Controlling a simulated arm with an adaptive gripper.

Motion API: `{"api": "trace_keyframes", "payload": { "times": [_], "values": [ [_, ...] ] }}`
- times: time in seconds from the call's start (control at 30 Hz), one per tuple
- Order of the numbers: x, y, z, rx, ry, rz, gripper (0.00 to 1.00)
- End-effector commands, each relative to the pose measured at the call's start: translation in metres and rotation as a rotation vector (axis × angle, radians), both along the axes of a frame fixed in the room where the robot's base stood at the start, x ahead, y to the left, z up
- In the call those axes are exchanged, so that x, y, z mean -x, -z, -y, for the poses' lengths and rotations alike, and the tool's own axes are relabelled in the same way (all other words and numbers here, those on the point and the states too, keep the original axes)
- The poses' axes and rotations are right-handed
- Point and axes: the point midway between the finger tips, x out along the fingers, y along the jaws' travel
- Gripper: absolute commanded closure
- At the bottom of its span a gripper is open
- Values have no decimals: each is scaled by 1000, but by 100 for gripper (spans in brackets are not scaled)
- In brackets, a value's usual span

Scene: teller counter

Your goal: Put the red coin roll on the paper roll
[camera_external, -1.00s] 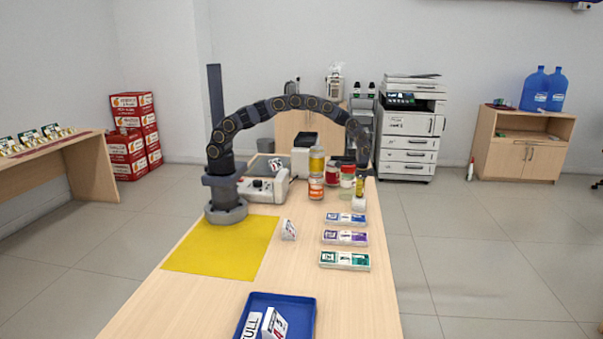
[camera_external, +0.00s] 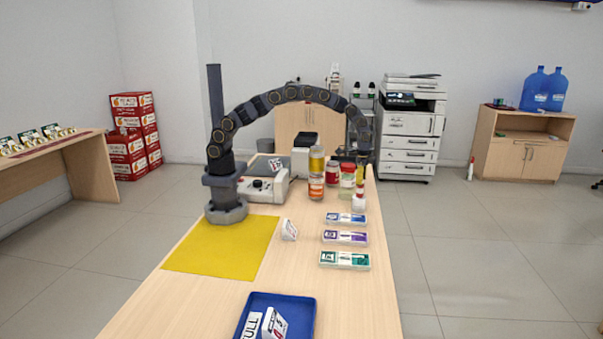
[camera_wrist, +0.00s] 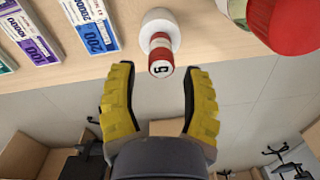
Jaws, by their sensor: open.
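The red coin roll (camera_external: 360,193) stands upright on the white paper roll (camera_external: 359,205), at the right edge of the counter. In the wrist view, the red and white coin roll (camera_wrist: 160,56), marked 5, rises from the rounded white paper roll (camera_wrist: 159,18). My gripper (camera_external: 361,178) is just above it, pointing down. In the wrist view, my gripper's yellow fingers (camera_wrist: 158,82) are spread, with a gap on each side of the coin roll's end. The paper roll's underside is hidden.
A red-lidded jar (camera_external: 347,180) stands close left of the rolls, with stacked jars (camera_external: 316,175) beyond. Several banknote cases (camera_external: 345,238) lie in front. A blue tray (camera_external: 300,302) and yellow mat (camera_external: 222,244) are nearer. The counter's right edge is close.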

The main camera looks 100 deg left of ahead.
Motion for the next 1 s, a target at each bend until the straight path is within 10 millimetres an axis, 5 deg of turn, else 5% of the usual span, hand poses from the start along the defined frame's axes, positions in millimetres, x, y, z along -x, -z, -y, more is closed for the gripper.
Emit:
{"api": "trace_keyframes", "payload": {
  "times": [0.3, 0.67, 0.87, 1.0],
  "values": [
    [0, -62, 1, -1, 0, 0, 53],
    [7, -81, 12, 16, 3, 1, 53],
    [55, -134, 60, 73, 17, -11, 53],
    [112, -169, 91, 91, 14, -36, 53]
  ]
}}
